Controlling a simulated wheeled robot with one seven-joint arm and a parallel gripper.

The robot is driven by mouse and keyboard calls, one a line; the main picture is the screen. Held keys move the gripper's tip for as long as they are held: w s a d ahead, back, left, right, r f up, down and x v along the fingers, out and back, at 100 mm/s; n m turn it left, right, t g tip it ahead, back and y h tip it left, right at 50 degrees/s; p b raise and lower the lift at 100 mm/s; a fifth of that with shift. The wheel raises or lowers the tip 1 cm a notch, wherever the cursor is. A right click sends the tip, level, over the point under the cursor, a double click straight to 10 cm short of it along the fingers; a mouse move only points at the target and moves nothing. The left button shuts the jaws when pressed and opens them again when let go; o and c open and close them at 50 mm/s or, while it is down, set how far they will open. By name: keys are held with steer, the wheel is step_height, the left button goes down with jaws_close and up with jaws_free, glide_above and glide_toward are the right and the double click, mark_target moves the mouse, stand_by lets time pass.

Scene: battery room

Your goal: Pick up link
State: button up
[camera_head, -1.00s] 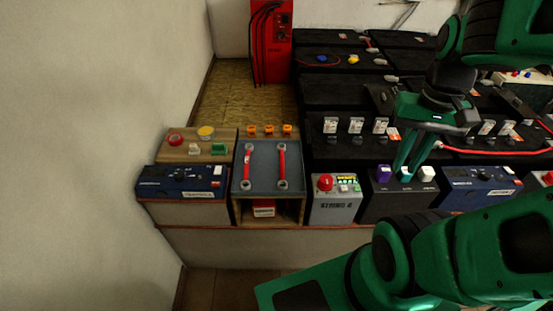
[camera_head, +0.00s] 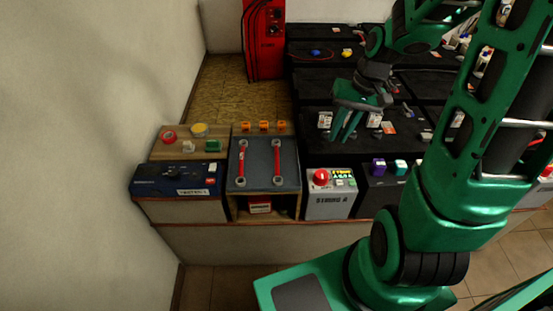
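Two red links with grey metal ring ends lie in a blue-grey tray (camera_head: 261,168). The left link (camera_head: 242,164) and the right link (camera_head: 277,163) run nearly parallel, front to back. My gripper (camera_head: 342,139) points down to the right of the tray, above the black battery cases. Its two green fingers look apart, with nothing seen between them. It is clear of both links, and neither link is hidden.
A grey box with a red button (camera_head: 320,177) stands right of the tray. A dark blue box (camera_head: 180,180) and a wooden board with coloured knobs (camera_head: 163,151) are on its left. Orange pieces (camera_head: 264,126) sit behind it. A red cabinet (camera_head: 264,40) stands at the back.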

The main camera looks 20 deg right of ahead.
mark_target(278, 156)
steer(key=w+a+f+y, duration=0.1)
steer(key=w+a+f, duration=0.3)
steer(key=f, duration=0.1)
steer(key=w+a+f+t+y, duration=0.1)
steer(key=w+a+f, duration=0.3)
steer(key=f, duration=0.2)
steer(key=w+a+f+y, duration=0.2)
steer(key=w+a+f, duration=0.2)
steer(key=f, duration=0.1)
steer(key=shift+w+a+f, duration=0.1)
steer(key=shift+a+f, duration=0.15)
steer(key=shift+a, duration=0.15)
steer(key=shift+c, duration=0.3)
jaws_close()
